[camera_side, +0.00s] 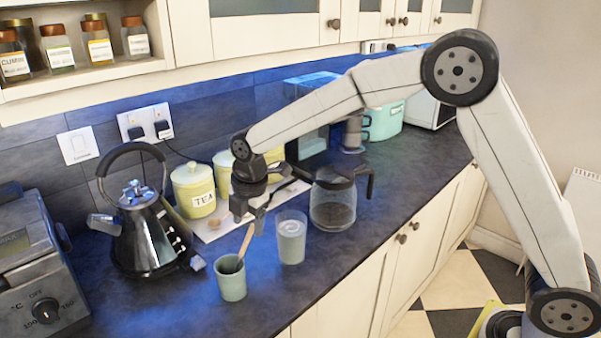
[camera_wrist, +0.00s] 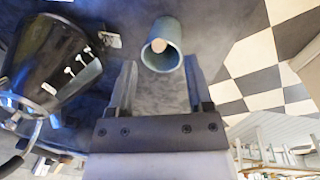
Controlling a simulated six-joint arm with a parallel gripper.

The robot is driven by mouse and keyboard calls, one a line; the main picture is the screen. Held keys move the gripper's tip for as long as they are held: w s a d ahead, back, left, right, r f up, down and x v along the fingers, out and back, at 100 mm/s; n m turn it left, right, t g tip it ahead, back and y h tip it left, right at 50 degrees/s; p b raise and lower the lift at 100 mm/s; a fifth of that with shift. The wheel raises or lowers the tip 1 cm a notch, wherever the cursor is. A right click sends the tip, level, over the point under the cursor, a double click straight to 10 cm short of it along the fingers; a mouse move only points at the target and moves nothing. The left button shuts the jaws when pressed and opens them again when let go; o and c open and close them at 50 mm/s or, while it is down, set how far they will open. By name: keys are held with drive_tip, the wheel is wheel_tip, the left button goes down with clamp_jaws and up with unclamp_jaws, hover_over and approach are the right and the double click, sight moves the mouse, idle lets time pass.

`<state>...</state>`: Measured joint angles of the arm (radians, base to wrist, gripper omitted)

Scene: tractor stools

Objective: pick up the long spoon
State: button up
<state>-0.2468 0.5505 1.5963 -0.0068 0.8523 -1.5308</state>
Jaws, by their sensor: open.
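The long spoon (camera_side: 245,242) has a wooden-looking handle and stands tilted in a small green cup (camera_side: 232,283) on the dark counter. Its lower end is hidden inside the cup. In the wrist view the handle end of the spoon (camera_wrist: 159,46) shows at the mouth of the cup (camera_wrist: 163,62), beyond and between my fingertips. My gripper (camera_side: 247,222) is open and empty, pointing down close above the top of the spoon in the side view. I cannot tell whether a finger touches the handle.
A glass with pale contents (camera_side: 291,240) stands close right of the cup, with a glass coffee pot (camera_side: 333,203) behind it. A black kettle (camera_side: 147,230) stands left. A tea canister (camera_side: 194,190) is behind. The counter's front edge is near the cup.

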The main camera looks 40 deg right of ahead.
sight(249, 232)
drive_tip(key=shift+w+f, duration=0.2)
drive_tip(key=shift+f, duration=1.05)
drive_tip(key=shift+w+f, duration=0.15)
drive_tip(key=shift+f, duration=1.1)
clamp_jaws()
